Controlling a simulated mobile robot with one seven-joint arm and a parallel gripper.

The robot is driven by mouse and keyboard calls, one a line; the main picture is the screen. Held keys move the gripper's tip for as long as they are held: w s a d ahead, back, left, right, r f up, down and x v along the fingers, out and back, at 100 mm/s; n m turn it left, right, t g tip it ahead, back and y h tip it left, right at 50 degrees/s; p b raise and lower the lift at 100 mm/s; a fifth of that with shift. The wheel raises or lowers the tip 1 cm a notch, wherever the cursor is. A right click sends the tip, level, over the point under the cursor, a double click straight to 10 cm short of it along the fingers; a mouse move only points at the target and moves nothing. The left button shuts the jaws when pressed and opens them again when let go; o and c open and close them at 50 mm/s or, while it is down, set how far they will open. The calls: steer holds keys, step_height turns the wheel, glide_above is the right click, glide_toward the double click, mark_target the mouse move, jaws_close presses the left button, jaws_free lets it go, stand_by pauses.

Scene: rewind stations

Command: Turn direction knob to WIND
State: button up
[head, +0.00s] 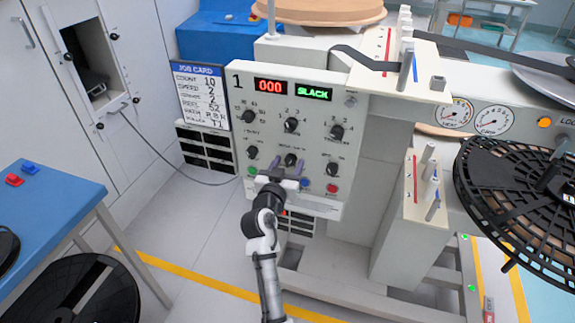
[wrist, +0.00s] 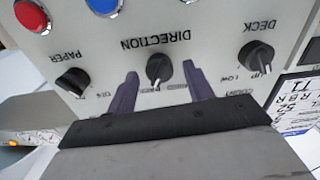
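The direction knob (wrist: 159,69) is a black knob on the pale panel, under the upside-down word DIRECTION in the wrist view. Its light pointer mark faces toward the bottom of that picture; the small position labels around it are too blurred to read. In the head view the direction knob (head: 291,160) is in the lower middle of the panel. My gripper (head: 284,174) is open in front of the panel. In the wrist view its two purple fingers (wrist: 160,76) stand on either side of the knob, with gaps; whether they reach its depth I cannot tell.
The deck knob (wrist: 256,56) and paper knob (wrist: 73,81) flank the direction knob. A red button (wrist: 31,15) and a blue button (wrist: 104,4) are close by. The station displays (head: 292,89) read 000 and SLACK. A job card (head: 201,95) hangs left of the panel.

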steer(key=c, duration=0.9)
steer(key=shift+n, duration=0.3)
steer(key=n+p, duration=0.1)
steer(key=n, duration=0.4)
steer(key=shift+a+n, duration=0.1)
steer(key=shift+n, duration=0.2)
steer(key=n+p, duration=0.2)
steer(key=n, duration=0.3)
steer(key=shift+a+n, duration=0.1)
steer(key=shift+n, duration=0.2)
steer(key=shift+f+p, duration=0.1)
steer(key=shift+p, duration=0.2)
steer(key=o, duration=1)
steer(key=shift+c, duration=0.2)
